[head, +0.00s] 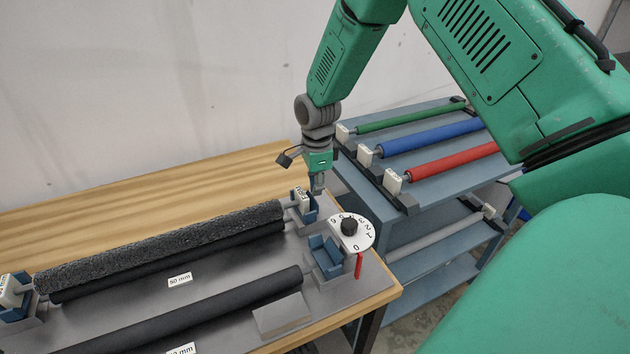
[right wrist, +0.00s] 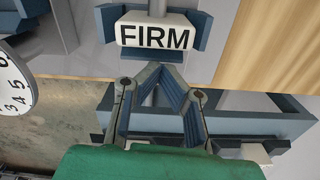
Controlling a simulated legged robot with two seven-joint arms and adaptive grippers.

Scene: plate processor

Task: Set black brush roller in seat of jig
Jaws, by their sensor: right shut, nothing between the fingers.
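The black brush roller (head: 160,245), rough and bristly, lies lengthwise across the jig (head: 215,285) in the head view. Its right white end block (head: 302,198) sits in a blue seat (head: 311,212); its left white block (head: 12,290) is at another blue seat (head: 18,308). In the right wrist view the right block (right wrist: 156,32) reads FIRM, between blue seat walls. My right gripper (head: 318,188) is shut and empty, pointing down just beside that block, apart from it in the wrist view (right wrist: 160,72). My left gripper is out of view.
A smooth black roller (head: 200,310) lies in front, near an empty blue seat (head: 326,256). A numbered dial (head: 350,228) with a red lever (head: 358,265) stands right. Green, blue and red rollers (head: 430,135) lie on a blue cart. The wooden table behind (head: 130,205) is clear.

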